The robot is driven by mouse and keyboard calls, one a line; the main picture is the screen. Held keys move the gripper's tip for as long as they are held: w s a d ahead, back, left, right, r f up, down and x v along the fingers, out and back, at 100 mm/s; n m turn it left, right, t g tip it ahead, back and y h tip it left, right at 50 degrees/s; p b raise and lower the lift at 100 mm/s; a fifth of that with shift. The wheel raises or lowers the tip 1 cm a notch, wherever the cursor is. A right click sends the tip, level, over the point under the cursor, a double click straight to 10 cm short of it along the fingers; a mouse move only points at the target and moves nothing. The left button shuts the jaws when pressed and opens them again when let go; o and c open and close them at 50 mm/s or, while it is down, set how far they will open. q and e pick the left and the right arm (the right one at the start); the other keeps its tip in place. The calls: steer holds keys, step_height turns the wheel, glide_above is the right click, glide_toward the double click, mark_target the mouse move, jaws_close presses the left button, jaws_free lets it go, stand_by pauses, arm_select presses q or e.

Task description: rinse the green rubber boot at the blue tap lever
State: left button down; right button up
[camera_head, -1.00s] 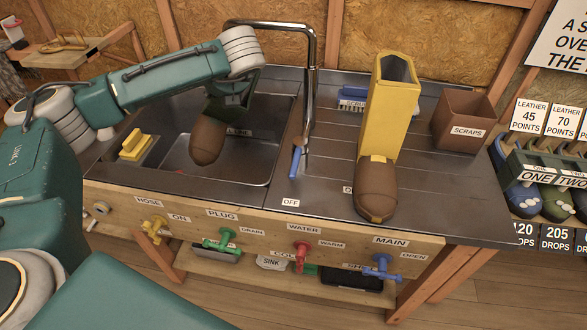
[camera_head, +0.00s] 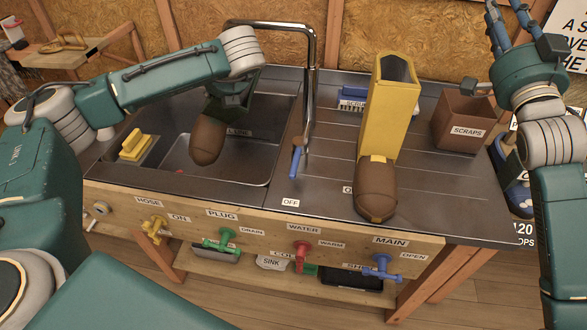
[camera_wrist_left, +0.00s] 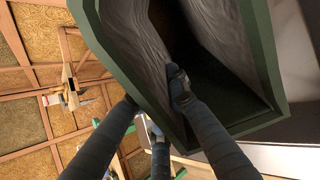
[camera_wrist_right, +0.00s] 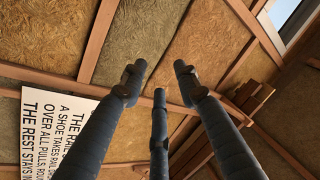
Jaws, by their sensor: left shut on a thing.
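The green rubber boot (camera_head: 234,92) hangs over the sink basin, its brown toe (camera_head: 207,140) pointing down. My left gripper (camera_wrist_left: 155,103) is shut on the boot's rim, with one finger inside the shaft and others outside; in the head view the fingers are mostly hidden. The green rim (camera_wrist_left: 262,45) and grey lining fill much of the left wrist view. The blue tap lever (camera_head: 296,162) hangs at the base of the arched metal tap (camera_head: 311,70), right of the boot and apart from it.
A yellow boot (camera_head: 390,110) stands on the drainboard. The brown scraps bin (camera_head: 462,122) is behind it to the right. Coloured valves, including the blue main valve (camera_head: 381,268), line the front board.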

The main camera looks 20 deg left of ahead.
steer(key=s+a+f+n+g+y, duration=0.15)
steer(key=s+a+f, duration=0.25)
steer(key=a, duration=0.4)
steer(key=s+a+f+g+y, duration=0.1)
steer(key=s+a+f+g, duration=0.15)
steer(key=s+a, duration=0.4)
steer(key=s+a+f+g+y, duration=0.1)
steer(key=s+a+f, duration=0.3)
steer(key=a, duration=0.6)
steer(key=n+t+h, duration=0.2)
steer(key=n+h, duration=0.1)
steer(key=h, duration=0.4)
glide_toward(291, 178)
steer(key=x, duration=1.2)
steer(key=shift+w, duration=0.3)
jaws_close()
